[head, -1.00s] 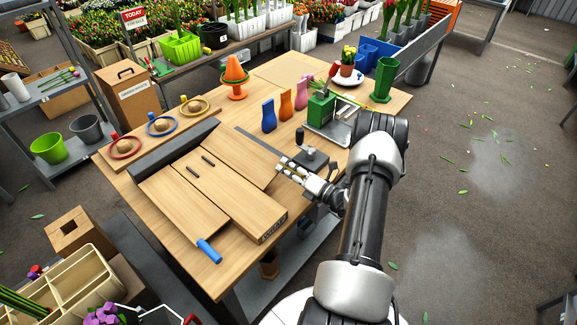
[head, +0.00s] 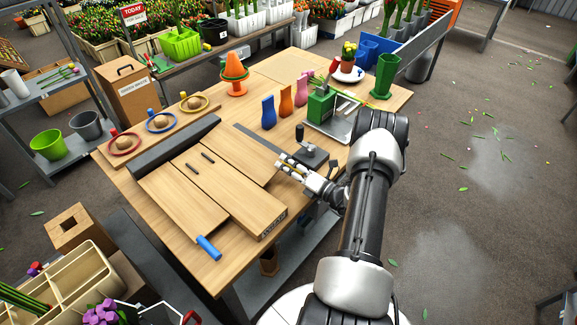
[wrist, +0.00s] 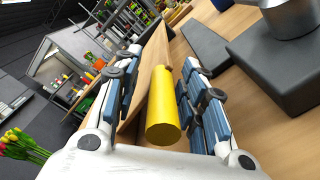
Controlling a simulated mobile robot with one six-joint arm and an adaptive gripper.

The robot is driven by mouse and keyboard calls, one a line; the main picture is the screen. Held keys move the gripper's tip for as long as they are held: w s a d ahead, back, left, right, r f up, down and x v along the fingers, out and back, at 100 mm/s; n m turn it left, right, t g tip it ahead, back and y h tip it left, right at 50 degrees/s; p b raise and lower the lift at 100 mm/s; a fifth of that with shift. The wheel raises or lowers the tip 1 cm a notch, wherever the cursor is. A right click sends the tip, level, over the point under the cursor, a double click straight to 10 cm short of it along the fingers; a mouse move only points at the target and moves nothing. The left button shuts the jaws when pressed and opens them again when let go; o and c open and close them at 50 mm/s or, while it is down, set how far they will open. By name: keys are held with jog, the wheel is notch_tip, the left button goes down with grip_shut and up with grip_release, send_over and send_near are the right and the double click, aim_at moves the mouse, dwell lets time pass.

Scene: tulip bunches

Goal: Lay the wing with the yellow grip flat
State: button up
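The wing with the yellow grip is the wooden panel (head: 240,157) on the right side of the centre board (head: 232,193). It appears tilted, with its outer edge off the table; the exact angle is hard to tell. Its yellow grip (wrist: 164,105) stands between my fingers in the wrist view. My gripper (head: 284,163) is at the wing's outer edge. In the wrist view my gripper (wrist: 158,95) is open around the grip, with a gap on the left and the right finger very close. The other wing (head: 183,207) has a blue grip (head: 208,247).
A dark strip (head: 262,140) lies on the table (head: 225,105) beyond the wing. A grey base with a metal part (head: 310,153) stands close to my gripper. Blue, orange and pink vases (head: 286,100) and a green box (head: 321,104) stand farther back.

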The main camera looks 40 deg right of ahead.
aim_at(305, 176)
jog(key=s, duration=0.8)
jog(key=s+d, duration=0.1)
jog(key=s, duration=0.3)
jog(key=shift+a, duration=0.1)
jog(key=shift+c, duration=0.5)
